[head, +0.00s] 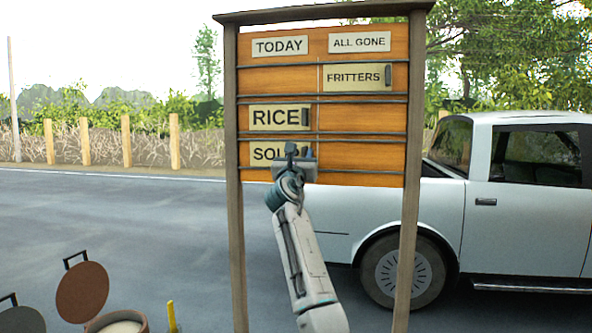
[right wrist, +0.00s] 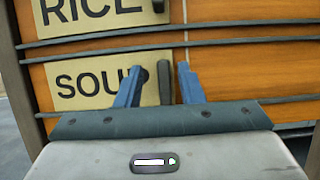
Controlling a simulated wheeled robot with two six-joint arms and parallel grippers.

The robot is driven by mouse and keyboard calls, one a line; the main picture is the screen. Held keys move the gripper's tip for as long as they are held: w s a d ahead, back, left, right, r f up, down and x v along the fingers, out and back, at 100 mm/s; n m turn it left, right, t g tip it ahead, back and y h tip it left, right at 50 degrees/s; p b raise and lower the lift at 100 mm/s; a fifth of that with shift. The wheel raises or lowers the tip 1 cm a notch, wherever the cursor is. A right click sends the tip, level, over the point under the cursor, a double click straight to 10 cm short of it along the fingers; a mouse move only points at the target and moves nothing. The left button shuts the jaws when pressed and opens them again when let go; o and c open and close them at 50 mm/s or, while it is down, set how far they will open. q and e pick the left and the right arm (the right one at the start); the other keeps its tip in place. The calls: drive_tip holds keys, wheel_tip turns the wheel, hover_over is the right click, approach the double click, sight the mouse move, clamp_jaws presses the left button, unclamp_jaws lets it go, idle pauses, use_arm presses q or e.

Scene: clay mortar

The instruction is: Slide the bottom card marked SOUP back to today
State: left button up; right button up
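The pale SOUP card (head: 262,154) sits in the bottom row of the orange board (head: 360,152), in the left column under the TODAY label (head: 280,46). It also shows in the right wrist view (right wrist: 70,88), with its dark upright handle (right wrist: 165,82) at its right end. My right gripper (head: 300,152) is in front of the card's right end and hides part of it. In the right wrist view its blue fingers (right wrist: 158,78) stand apart, one on each side of the handle, with gaps visible. My left gripper is out of view.
The RICE card (head: 272,117) is in the left column one row up. The FRITTERS card (head: 352,77) is in the right column under the ALL GONE label (head: 360,42). Dark rails separate the rows. The bottom row's right half is bare. Lidded pots (head: 118,323) stand low left.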

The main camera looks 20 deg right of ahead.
drive_tip(key=b+v, duration=0.3)
drive_tip(key=v, duration=0.5)
drive_tip(key=shift+a+f, duration=0.25)
drive_tip(key=shift+a, duration=0.1)
drive_tip(key=shift+s, duration=0.15)
